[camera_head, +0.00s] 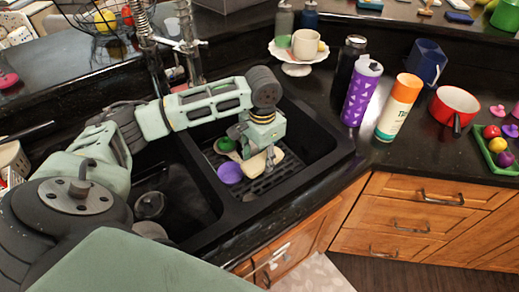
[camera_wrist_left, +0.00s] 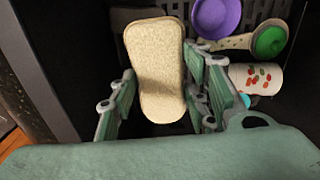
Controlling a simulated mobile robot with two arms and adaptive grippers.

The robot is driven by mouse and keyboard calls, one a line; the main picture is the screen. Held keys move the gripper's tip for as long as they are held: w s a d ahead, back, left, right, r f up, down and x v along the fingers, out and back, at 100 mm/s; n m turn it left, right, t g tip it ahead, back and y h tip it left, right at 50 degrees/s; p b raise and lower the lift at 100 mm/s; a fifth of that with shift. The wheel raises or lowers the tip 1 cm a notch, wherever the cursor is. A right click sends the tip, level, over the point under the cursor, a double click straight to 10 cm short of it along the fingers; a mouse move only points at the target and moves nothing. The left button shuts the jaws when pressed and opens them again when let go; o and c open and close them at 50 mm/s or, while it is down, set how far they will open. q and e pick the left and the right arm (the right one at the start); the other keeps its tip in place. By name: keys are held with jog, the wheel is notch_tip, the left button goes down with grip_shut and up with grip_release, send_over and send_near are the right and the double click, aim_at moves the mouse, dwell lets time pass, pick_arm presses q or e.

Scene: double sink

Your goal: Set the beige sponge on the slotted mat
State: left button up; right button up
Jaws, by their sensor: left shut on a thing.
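The beige sponge (camera_wrist_left: 158,70) is upright in the picture between the two fingers of my left gripper (camera_wrist_left: 160,105) in the left wrist view. My left gripper (camera_head: 268,154) is shut on it, inside the right basin in the head view, where the fingers and arm partly hide the sponge. The dark slotted mat (camera_head: 268,186) lies on the floor of that basin, below and around the gripper. I cannot tell whether the sponge touches it. My right gripper is not in view.
A purple bowl (camera_head: 229,173) and a green item (camera_head: 226,145) are in the basin left of the gripper. A patterned cup (camera_wrist_left: 257,78) is close to the right finger.

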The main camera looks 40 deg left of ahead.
aim_at(281, 154)
pick_arm(q)
jog(key=s+a+f, duration=0.3)
jog(key=a+f, duration=0.2)
jog(key=shift+m, duration=0.3)
jog(key=w+d+f, duration=0.4)
jog(key=w+d, duration=0.1)
jog(key=w+d+f, duration=0.2)
jog(key=d, duration=0.1)
jog(key=shift+w+d+f+p, duration=0.1)
jog(key=shift+w+f+p, duration=0.2)
jog(key=shift+w, duration=0.05)
jog(key=shift+d+f, duration=0.1)
jog(key=shift+f, duration=2)
jog(key=shift+f, duration=0.25)
jog(key=o, duration=0.8)
jog(key=shift+o, duration=0.2)
jog(key=shift+r, duration=0.1)
notch_tip(281, 154, up, 12)
jog(key=shift+r, duration=0.2)
